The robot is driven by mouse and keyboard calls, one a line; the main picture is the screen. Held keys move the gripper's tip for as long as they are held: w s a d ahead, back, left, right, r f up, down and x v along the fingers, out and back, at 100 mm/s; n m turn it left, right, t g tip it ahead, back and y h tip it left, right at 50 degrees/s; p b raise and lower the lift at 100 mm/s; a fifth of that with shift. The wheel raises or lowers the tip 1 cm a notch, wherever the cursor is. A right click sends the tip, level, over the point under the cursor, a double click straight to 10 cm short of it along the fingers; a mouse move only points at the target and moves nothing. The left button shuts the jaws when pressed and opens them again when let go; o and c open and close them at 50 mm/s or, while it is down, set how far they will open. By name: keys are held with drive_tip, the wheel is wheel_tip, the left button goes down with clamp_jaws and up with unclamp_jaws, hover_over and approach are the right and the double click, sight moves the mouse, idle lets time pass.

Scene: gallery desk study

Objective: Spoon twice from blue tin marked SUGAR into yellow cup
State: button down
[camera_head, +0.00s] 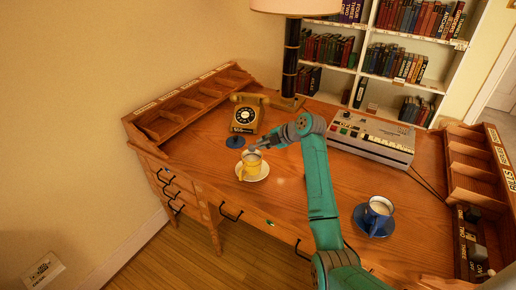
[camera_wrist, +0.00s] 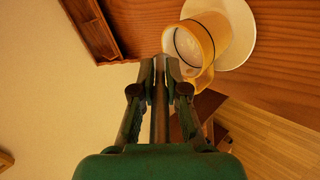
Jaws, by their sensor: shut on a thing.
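The yellow cup (camera_head: 246,171) stands upright on a white saucer (camera_head: 262,177) at the desk's left front, with pale contents. It also shows in the wrist view (camera_wrist: 213,42), just ahead and right of my fingers. My gripper (camera_head: 256,148) is over or just behind the cup's rim. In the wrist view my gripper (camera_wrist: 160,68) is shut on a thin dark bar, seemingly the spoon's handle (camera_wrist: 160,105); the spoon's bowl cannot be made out. A blue, flat-looking round thing (camera_head: 235,142) lies behind the cup. I cannot make out a tin marked SUGAR.
A yellow dial telephone (camera_head: 244,117) and a lamp (camera_head: 290,60) stand behind the cup. A grey machine (camera_head: 370,140) is at the back right. Wooden pigeonholes line both desk ends. The desk's middle is clear.

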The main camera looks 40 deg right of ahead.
drive_tip(key=shift+w+a+r+g+h, duration=0.15)
drive_tip(key=shift+w+r+g+h, duration=0.25)
drive_tip(key=shift+g, duration=0.6)
drive_tip(key=shift+w+r+g, duration=0.15)
drive_tip(key=shift+w+g, duration=0.05)
drive_tip(key=shift+g, duration=0.4)
drive_tip(key=shift+w+a+r+g+h, duration=0.15)
drive_tip(key=shift+w+r+g+h, duration=0.15)
drive_tip(key=shift+g, duration=0.5)
drive_tip(key=shift+w+a+r+g+h, duration=0.15)
drive_tip(key=shift+w+g, duration=0.25)
drive_tip(key=shift+g, duration=0.4)
drive_tip(key=shift+w+a+g+h, duration=0.1)
drive_tip(key=shift+w+g+h, duration=0.45)
drive_tip(key=shift+g, duration=0.85)
drive_tip(key=shift+w, duration=0.15)
wheel_tip(320, 180, up, 3)
